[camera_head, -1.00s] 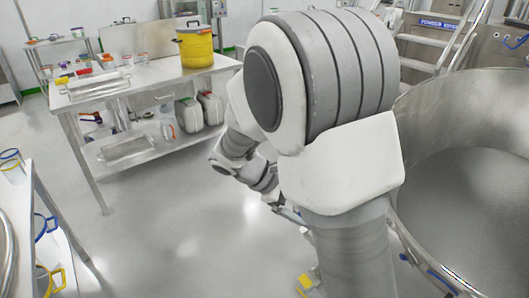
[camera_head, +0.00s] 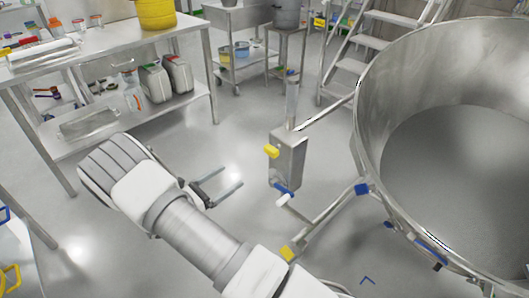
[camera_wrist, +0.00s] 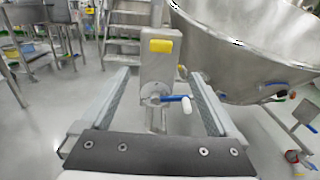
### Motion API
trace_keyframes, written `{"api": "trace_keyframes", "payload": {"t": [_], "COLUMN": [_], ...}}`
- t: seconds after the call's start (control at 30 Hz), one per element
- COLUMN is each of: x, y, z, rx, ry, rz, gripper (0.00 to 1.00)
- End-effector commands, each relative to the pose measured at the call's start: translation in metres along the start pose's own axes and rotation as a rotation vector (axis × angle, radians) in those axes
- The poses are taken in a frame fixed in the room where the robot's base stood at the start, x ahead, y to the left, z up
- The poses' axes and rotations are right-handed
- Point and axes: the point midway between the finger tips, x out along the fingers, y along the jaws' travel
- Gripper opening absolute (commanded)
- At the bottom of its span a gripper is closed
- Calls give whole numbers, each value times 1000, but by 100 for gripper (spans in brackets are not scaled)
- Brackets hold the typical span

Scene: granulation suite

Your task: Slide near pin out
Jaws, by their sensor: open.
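A steel box (camera_head: 288,165) stands on a post beside the big bowl. A yellow block (camera_head: 271,151) sits on its side, and a blue crank (camera_head: 283,189) with a white knob sits low on it. My gripper (camera_head: 230,176) is open and empty, left of the box and apart from it. In the wrist view the box (camera_wrist: 160,72) shows between the fingers, with the yellow block (camera_wrist: 161,46) above and the blue crank (camera_wrist: 174,98) below. I cannot tell which part is the near pin.
The large steel bowl (camera_head: 440,65) fills the right, with blue fittings (camera_head: 361,189) on its frame and a yellow piece (camera_head: 288,253) on a low bar. A steel bench (camera_head: 95,50) is at the left, steps (camera_head: 385,40) behind. Floor between bench and box is clear.

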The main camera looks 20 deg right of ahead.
Motion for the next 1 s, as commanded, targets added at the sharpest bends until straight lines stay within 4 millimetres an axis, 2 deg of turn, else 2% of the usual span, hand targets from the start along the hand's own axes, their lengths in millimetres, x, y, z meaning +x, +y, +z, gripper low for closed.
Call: {"api": "trace_keyframes", "payload": {"t": [0.17,0.5,0.7,0.83,1.0], "x": [29,105,142,159,168], "y": [-2,-2,-2,-2,-2], "z": [0,-1,-1,0,0], "rx": [1,2,2,2,2], "ry": [0,1,1,2,2], "rz": [-6,-8,-6,-5,-4], "gripper": [95,95,95,95,95]}}
